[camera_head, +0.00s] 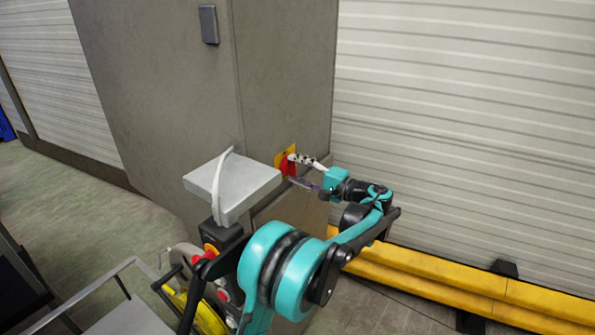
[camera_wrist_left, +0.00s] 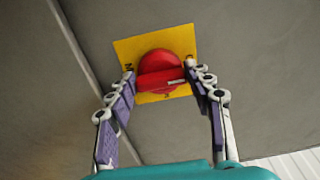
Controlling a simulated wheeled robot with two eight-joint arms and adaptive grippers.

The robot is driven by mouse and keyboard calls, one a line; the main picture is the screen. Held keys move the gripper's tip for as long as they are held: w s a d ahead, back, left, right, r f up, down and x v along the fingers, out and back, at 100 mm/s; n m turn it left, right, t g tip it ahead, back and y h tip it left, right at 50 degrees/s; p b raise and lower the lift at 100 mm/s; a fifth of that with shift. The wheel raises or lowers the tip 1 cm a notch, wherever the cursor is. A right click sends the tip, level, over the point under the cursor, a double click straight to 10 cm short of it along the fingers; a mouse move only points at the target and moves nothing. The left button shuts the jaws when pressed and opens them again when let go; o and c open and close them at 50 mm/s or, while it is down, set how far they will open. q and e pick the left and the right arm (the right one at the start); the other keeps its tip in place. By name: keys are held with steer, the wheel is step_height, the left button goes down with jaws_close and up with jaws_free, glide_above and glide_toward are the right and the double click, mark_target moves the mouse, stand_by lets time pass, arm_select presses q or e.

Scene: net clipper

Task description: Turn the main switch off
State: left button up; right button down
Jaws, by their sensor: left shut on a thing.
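The main switch is a red rotary knob (camera_head: 287,166) on a yellow square plate (camera_head: 281,157), fixed to the side of a grey pillar. In the left wrist view the knob (camera_wrist_left: 157,62) shows a raised red grip bar lying nearly crosswise, with dark markings on the plate (camera_wrist_left: 126,50) around it. My left gripper (camera_head: 292,170) reaches the knob from the right. Its fingers stand on either side of the bar and are shut on it, as the left wrist view (camera_wrist_left: 160,76) also shows. The fingertips hide the ends of the bar. My right gripper is not in view.
The grey pillar (camera_head: 180,90) carries a small grey box (camera_head: 208,24) higher up. A ribbed white shutter wall (camera_head: 460,110) stands to the right, with a yellow floor barrier (camera_head: 440,285) along its foot. A tilted grey panel (camera_head: 205,184) stands close left of the switch.

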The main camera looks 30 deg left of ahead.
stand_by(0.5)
arm_select(q)
steer(key=o, duration=1.1)
steer(key=shift+o, duration=0.2)
steer(key=s+d, duration=0.1)
steer(key=d, duration=1.1)
steer(key=shift+a+f, duration=0.1)
